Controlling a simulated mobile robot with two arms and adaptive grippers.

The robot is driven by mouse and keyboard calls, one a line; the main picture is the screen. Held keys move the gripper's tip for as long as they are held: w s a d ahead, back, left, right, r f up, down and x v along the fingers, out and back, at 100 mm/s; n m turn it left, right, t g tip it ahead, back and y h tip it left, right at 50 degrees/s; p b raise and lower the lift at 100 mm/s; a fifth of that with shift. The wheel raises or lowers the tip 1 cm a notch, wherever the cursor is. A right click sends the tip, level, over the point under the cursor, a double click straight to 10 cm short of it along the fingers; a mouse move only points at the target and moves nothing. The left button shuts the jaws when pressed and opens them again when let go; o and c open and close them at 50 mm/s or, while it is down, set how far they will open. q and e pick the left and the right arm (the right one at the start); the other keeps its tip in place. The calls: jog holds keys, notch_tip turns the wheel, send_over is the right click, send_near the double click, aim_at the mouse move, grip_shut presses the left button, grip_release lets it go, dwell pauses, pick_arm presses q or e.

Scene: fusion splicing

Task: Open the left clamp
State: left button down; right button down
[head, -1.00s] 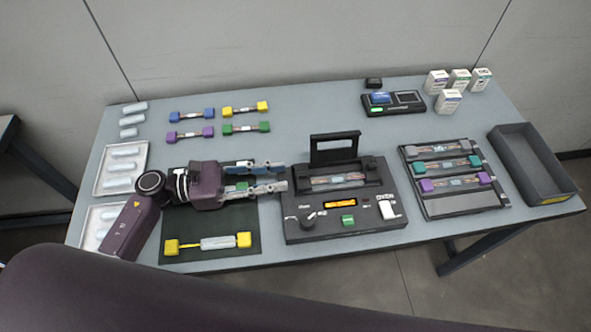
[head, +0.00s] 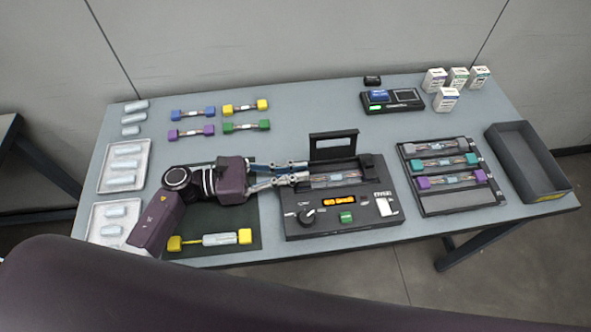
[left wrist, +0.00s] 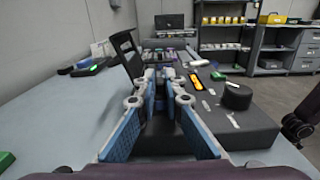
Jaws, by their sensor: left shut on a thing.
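The fusion splicer (head: 322,224) stands at the middle front of the table with its lid (head: 333,147) raised. My left gripper (head: 303,173) reaches in from the left, and its fingertips are over the left end of the splicer's top. They are closed on the left clamp, which they mostly hide. In the left wrist view the fingertips (left wrist: 162,76) are close together ahead, with the raised lid (left wrist: 128,55) beside them on the left. The right clamp (head: 369,162) looks down. A fibre piece (head: 335,180) lies between the clamps. My right gripper is not in view.
A dark mat (head: 213,257) with a yellow-ended fibre (head: 220,239) lies left of the splicer. A rack (head: 460,200) with several fibres and an empty dark bin (head: 528,140) stand at the right. Sleeve trays (head: 104,234) are at the left edge.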

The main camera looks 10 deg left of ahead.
pick_arm(q)
jog(key=shift+n, duration=0.3)
jog(key=n, duration=0.2)
jog(key=w+r+n, duration=0.1)
jog(key=n, duration=0.1)
jog(key=shift+a+r+n, duration=0.2)
jog(key=shift+n, duration=0.1)
jog(key=n, duration=0.1)
jog(key=w+n, duration=0.1)
jog(key=n, duration=0.2)
jog(key=shift+w+a+r+n, duration=0.25)
jog(key=shift+r+n, duration=0.05)
jog(key=shift+r, duration=0.05)
jog(key=n, duration=0.1)
jog(key=w+n, duration=0.1)
jog(key=n, duration=0.2)
jog(key=shift+w+a+n, duration=0.25)
jog(key=shift+w+n, duration=0.05)
jog(key=shift+w+a+f+n, duration=0.1)
jog(key=shift+w+n, duration=0.15)
jog(key=shift+n, duration=0.6)
jog(key=shift+w+a+f+n, duration=0.1)
jog(key=shift+w+n, duration=0.2)
jog(key=shift+n, duration=0.6)
jog(key=shift+w+a+f+n, duration=0.1)
jog(key=shift+w+n, duration=0.15)
jog(key=shift+n, duration=0.6)
jog(key=c, duration=2)
grip_release()
jog(key=shift+c, duration=0.2)
